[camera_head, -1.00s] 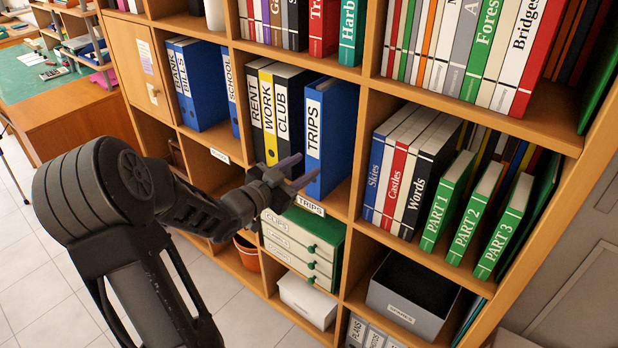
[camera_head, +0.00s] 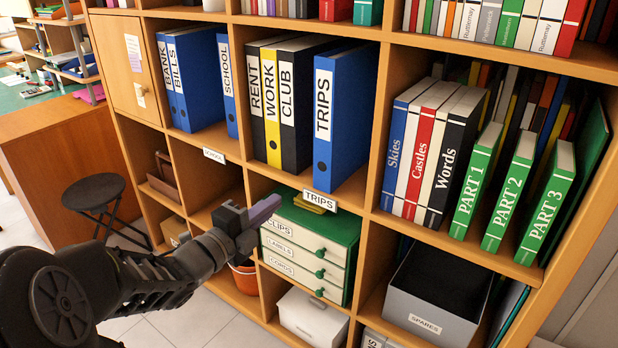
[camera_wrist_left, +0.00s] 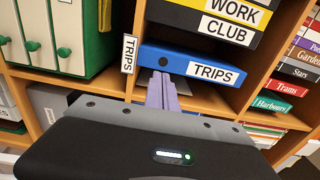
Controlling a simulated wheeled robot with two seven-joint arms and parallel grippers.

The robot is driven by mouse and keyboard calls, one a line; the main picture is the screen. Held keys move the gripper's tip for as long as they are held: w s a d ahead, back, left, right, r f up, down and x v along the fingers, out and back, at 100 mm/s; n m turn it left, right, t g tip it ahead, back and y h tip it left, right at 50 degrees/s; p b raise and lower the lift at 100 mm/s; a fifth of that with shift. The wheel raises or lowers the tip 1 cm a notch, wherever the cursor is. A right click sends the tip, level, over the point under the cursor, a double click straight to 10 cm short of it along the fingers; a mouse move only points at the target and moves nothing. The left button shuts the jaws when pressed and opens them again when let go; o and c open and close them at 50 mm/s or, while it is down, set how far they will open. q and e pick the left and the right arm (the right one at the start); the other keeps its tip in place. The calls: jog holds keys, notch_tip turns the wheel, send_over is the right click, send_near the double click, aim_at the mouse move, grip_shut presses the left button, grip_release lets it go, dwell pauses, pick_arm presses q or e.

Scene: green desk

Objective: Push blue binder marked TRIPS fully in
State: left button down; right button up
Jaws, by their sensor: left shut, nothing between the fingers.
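The blue binder marked TRIPS (camera_head: 323,120) stands upright at the right of its compartment, its spine near the shelf's front edge and forward of the black CLUB binder (camera_head: 288,115). It also shows in the left wrist view (camera_wrist_left: 150,57), turned sideways, with its finger hole facing me. My left gripper (camera_head: 268,208) is shut and empty, in front of the shelf, below and left of the TRIPS spine. In the left wrist view its purple fingers (camera_wrist_left: 161,82) point toward the binder's lower spine; a gap seems to lie between. My right gripper is not in view.
A TRIPS label (camera_head: 312,202) sits on the shelf edge. Green-topped drawers (camera_head: 330,232) are below. A divider separates TRIPS from books (camera_head: 425,150) at right. A stool (camera_head: 95,190) stands at left.

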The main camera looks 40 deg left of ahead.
aim_at(318, 169)
pick_arm(q)
jog(key=w+p, duration=0.1)
jog(key=w, duration=1.3)
jog(key=shift+a, duration=0.1)
jog(key=w+b, duration=0.2)
jog(key=w, duration=0.2)
jog(key=w+b, duration=0.3)
jog(key=shift+w+a+f, duration=0.1)
jog(key=shift+w+f, duration=0.1)
jog(key=shift+w, duration=0.15)
jog(key=shift+w+r, duration=0.1)
jog(key=shift+w, duration=0.05)
jog(key=shift+r, duration=0.1)
